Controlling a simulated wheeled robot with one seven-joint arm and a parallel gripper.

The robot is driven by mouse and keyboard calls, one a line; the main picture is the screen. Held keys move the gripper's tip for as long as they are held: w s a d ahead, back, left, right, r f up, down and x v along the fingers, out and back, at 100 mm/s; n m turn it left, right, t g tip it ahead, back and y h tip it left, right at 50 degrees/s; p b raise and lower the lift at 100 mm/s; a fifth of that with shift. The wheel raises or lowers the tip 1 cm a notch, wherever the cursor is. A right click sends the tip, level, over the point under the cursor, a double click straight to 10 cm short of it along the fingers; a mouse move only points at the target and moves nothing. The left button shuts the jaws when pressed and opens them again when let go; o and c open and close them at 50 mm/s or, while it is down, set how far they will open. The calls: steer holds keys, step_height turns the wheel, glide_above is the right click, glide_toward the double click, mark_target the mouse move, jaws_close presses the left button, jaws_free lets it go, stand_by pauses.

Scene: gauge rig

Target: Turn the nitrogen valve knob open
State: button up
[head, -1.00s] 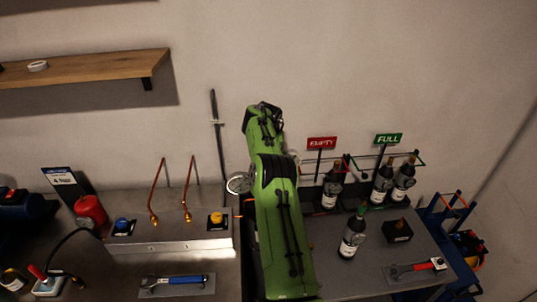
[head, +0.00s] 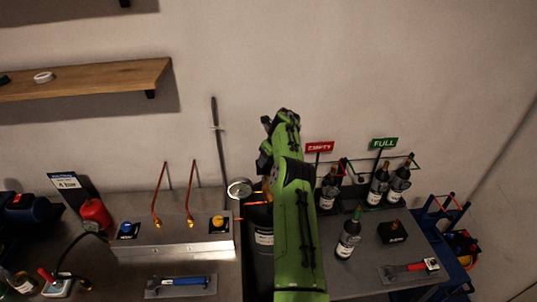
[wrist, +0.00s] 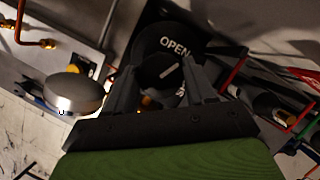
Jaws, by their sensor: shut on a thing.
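The black valve knob (wrist: 162,76) with a white pointer line sits between my fingers in the wrist view. My gripper (wrist: 160,80) is shut on the knob. A dark round dial plate (wrist: 150,42) behind it carries the white word OPEN above the knob. A second word below is mostly hidden by a finger. The pointer line slants up and to the right, just below the end of OPEN. In the head view my green arm hides the knob and my fingers. A dark cylinder with a white label (head: 264,238) shows left of my arm.
A round gauge (head: 239,188) stands just left of my arm; a silver round body (wrist: 75,92) is close left in the wrist view. Bottles (head: 348,237) and a rack with EMPTY (head: 320,147) and FULL (head: 384,143) signs stand to the right. A metal panel (head: 175,243) lies left.

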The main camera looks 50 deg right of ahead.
steer(key=shift+n, duration=0.4)
steer(key=o, duration=1)
steer(key=shift+o, duration=0.2)
steer(key=v, duration=1.5)
steer(key=shift+s+d+r, duration=0.2)
steer(key=shift+r, duration=0.15)
